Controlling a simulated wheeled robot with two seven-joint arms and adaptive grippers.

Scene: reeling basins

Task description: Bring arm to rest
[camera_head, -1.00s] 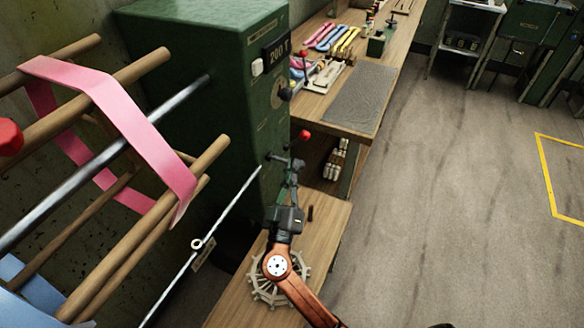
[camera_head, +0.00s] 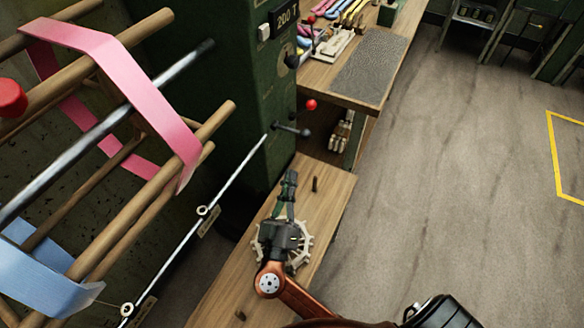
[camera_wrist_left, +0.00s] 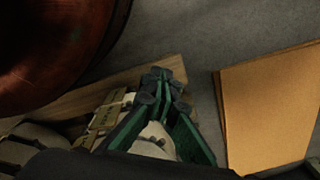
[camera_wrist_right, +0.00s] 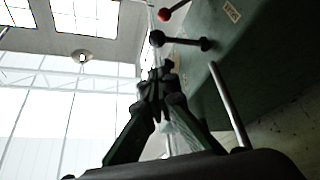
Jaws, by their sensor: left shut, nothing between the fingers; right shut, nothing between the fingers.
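My right gripper (camera_head: 290,180) shows in the head view above the wooden bench, pointing away from me, shut and empty. In the right wrist view its fingertips (camera_wrist_right: 160,75) meet, with the green machine's side behind them. My left gripper is outside the head view. In the left wrist view its fingertips (camera_wrist_left: 162,82) are together and empty, above wooden slats and a grey floor. My right arm's orange link (camera_head: 300,295) reaches in from the bottom of the head view.
The wooden reel (camera_head: 120,190) with pink (camera_head: 125,80) and blue bands fills the left. The green machine (camera_head: 240,110) has a red-knobbed lever (camera_head: 311,104) near my right gripper. A pale spoked wheel (camera_head: 300,255) is on the bench (camera_head: 335,200) under my arm. Open floor (camera_head: 450,170) lies right.

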